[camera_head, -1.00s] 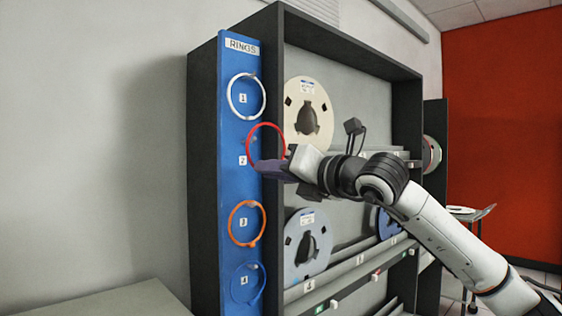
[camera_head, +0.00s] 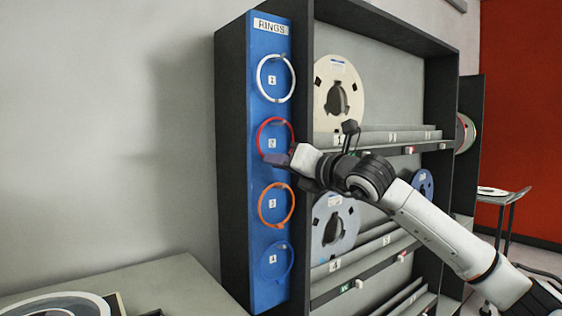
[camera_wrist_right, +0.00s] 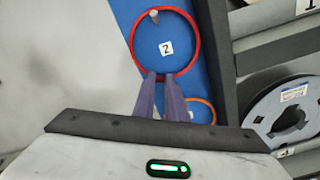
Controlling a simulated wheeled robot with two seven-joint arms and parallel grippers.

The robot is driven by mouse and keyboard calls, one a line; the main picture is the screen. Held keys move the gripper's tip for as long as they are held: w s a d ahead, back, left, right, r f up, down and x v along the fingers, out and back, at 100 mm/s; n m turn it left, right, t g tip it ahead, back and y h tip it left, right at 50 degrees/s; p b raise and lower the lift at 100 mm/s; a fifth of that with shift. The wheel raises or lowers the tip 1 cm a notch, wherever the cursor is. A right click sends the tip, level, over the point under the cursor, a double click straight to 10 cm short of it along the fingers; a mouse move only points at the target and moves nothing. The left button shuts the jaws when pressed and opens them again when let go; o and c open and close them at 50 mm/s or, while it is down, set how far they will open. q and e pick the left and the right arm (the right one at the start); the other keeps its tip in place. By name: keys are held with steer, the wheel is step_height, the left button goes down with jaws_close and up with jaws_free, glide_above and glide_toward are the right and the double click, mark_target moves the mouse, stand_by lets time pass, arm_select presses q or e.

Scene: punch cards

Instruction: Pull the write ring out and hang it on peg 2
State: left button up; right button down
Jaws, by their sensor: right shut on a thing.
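A red ring (camera_head: 260,132) is at peg 2 on the blue RINGS board (camera_head: 265,175). It circles the label 2, and its lower edge is between the fingertips of my right gripper (camera_head: 276,160). In the right wrist view the red ring (camera_wrist_right: 199,45) surrounds the pale end of peg 2 (camera_wrist_right: 154,16), which shows just inside the ring's top. The right fingers (camera_wrist_right: 163,78) are closed on the ring's bottom edge. I cannot tell whether the ring's weight rests on the peg. My left gripper is not in view.
A white ring (camera_head: 259,78) hangs at peg 1, an orange ring (camera_head: 260,205) at 3, a blue ring (camera_head: 277,278) at 4. Reels, one cream (camera_head: 322,90) and one grey-blue (camera_head: 320,235), stand on the rack right of the board. A table (camera_head: 160,275) is at lower left.

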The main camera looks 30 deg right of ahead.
steer(key=shift+f, duration=0.2)
steer(key=c, duration=1.7)
jaws_free()
steer(key=shift+c, duration=1.1)
